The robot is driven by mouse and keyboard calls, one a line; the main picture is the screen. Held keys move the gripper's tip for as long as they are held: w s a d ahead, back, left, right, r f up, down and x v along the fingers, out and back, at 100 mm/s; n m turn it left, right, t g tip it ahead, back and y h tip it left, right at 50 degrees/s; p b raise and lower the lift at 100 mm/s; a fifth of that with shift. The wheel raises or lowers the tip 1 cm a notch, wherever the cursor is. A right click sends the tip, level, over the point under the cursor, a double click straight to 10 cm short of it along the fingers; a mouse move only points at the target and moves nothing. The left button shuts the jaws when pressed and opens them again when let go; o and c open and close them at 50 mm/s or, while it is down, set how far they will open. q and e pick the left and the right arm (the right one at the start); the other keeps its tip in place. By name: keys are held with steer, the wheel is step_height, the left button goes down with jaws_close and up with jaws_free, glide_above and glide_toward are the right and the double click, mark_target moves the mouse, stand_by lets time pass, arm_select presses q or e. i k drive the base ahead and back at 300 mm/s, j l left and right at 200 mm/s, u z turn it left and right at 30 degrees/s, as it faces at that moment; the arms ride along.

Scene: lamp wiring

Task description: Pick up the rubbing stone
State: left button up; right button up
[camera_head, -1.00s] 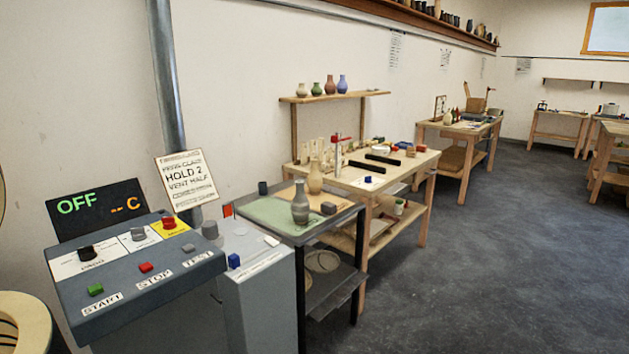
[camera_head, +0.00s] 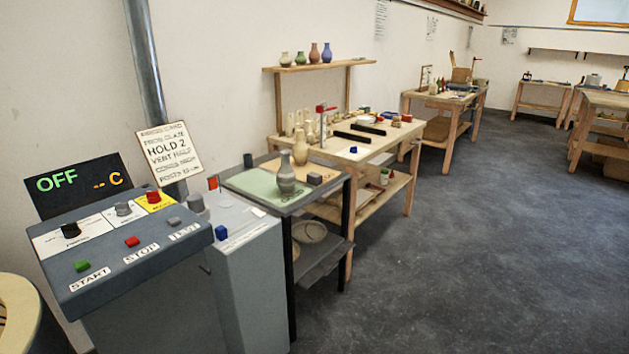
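No object can be surely told as the rubbing stone at this distance. A small grey-brown block (camera_head: 314,178) lies on the dark-framed side table (camera_head: 322,195), right of a grey vase (camera_head: 286,180); I cannot tell whether it is the stone. A small dark piece (camera_head: 248,160) stands at that table's back left corner. Neither of my grippers is in view.
A grey control console (camera_head: 140,245) with buttons and an OFF display (camera_head: 75,186) stands at the near left, beside a grey cabinet (camera_head: 245,290). A wooden workbench (camera_head: 385,143) stands beyond the side table. The floor (camera_head: 450,250) at right is clear.

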mark_target(313, 178)
steer(key=i+l+u, duration=0.15)
steer(key=i, duration=0.3)
steer(key=i+l+u, duration=0.15)
steer(key=i+l, duration=0.15)
steer(key=i, duration=0.2)
